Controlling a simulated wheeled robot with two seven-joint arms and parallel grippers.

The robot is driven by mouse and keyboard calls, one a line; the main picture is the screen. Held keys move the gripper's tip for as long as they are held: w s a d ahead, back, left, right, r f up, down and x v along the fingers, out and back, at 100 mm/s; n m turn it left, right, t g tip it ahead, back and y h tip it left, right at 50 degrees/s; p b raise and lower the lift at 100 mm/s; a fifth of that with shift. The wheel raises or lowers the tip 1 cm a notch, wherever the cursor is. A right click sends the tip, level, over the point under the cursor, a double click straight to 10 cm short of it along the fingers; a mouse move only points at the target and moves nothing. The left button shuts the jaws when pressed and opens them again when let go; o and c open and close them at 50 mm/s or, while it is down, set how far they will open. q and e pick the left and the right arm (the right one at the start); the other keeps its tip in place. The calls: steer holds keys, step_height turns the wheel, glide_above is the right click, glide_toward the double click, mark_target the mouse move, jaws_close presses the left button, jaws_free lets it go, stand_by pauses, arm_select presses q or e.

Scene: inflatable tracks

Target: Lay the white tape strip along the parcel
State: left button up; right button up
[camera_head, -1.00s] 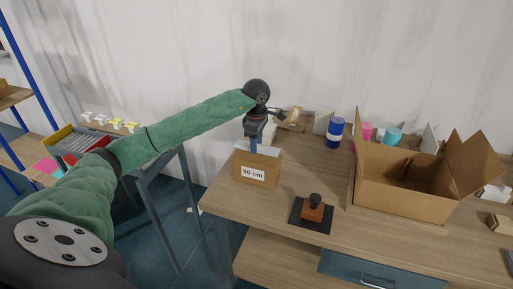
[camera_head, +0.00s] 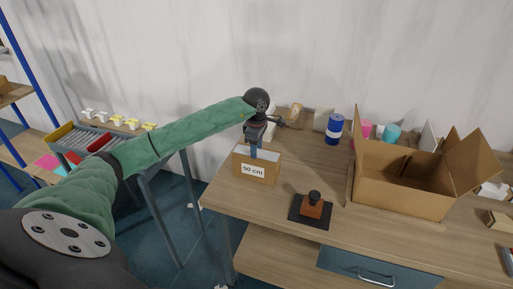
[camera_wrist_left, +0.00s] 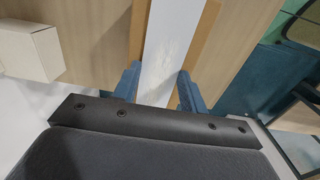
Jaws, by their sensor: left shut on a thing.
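A small brown cardboard box (camera_head: 240,167) with a white label reading "50 cm" or "90 cm" stands near the table's left end. My left gripper (camera_head: 254,153) points down at its top. In the left wrist view the two blue fingers (camera_wrist_left: 157,88) are shut on a white strip (camera_wrist_left: 172,45), which runs between brown cardboard edges (camera_wrist_left: 206,32). How far the strip reaches down is hidden. A large open carton (camera_head: 405,190) stands with its flaps up on the right of the table; I cannot tell which box is the parcel. My right gripper is not in view.
A stamp (camera_head: 313,204) on a black pad sits at the table's front. A blue can (camera_head: 334,129) and pink and teal cups (camera_head: 391,134) stand behind. A rack with coloured trays (camera_head: 88,140) is at the left. The tabletop between small box and carton is mostly clear.

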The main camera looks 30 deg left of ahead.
arm_select(q)
steer(key=o, duration=0.7)
steer(key=shift+c, duration=0.2)
steer(key=shift+o, duration=1.3)
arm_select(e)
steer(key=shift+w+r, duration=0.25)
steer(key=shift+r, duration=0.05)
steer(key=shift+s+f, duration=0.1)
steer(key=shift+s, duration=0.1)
